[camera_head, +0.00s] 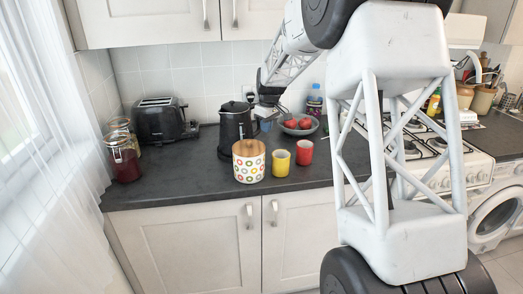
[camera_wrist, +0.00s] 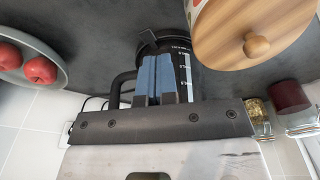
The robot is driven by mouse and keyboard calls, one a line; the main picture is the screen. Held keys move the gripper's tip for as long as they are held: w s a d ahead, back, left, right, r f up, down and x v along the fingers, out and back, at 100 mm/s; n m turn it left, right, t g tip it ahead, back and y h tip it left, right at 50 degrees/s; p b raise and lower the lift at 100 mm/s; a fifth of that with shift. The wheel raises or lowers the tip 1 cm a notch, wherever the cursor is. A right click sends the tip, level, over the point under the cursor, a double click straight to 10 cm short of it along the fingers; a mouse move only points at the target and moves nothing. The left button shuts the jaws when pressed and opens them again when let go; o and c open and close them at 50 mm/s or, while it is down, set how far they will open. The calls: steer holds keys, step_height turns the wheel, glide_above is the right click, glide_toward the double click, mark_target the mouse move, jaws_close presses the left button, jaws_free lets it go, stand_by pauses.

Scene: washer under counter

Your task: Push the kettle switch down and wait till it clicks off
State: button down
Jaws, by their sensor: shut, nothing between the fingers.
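The black kettle (camera_head: 235,132) stands upright on the dark counter, handle to the right. My gripper (camera_head: 262,124) is low beside the kettle's handle side, its blue fingertips partly showing. In the wrist view, my gripper's blue fingers (camera_wrist: 156,62) are together and empty in front of the kettle (camera_wrist: 181,47). The black handle (camera_wrist: 120,88) curves out to the left of the fingers, and a clear level gauge shows to the right.
A patterned canister (camera_head: 248,168) with a wooden lid, a yellow mug (camera_head: 281,163) and a red mug (camera_head: 305,152) stand in front. A bowl (camera_head: 289,131) of red fruit is to the right. A toaster (camera_head: 161,121) and jars (camera_head: 124,163) are left. The front left counter is clear.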

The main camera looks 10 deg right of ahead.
steer(key=w+f, duration=0.3)
steer(key=w, duration=0.2)
steer(key=shift+f+n, duration=0.35)
steer(key=shift+n, duration=0.05)
steer(key=shift+d+f, duration=0.1)
steer(key=shift+f, duration=0.1)
steer(key=shift+w+a+f, duration=0.1)
steer(key=shift+a+f, duration=0.05)
steer(key=shift+f, duration=1.5)
steer(key=shift+w+a+f, duration=0.1)
steer(key=shift+f, duration=1.55)
steer(key=shift+f, duration=0.8)
steer(key=shift+r, duration=0.1)
steer(key=shift+s, duration=0.1)
steer(key=shift+s+d+r, duration=0.15)
steer(key=shift+d, duration=0.1)
steer(key=shift+s+d+r, duration=0.35)
steer(key=shift+s+d, duration=0.45)
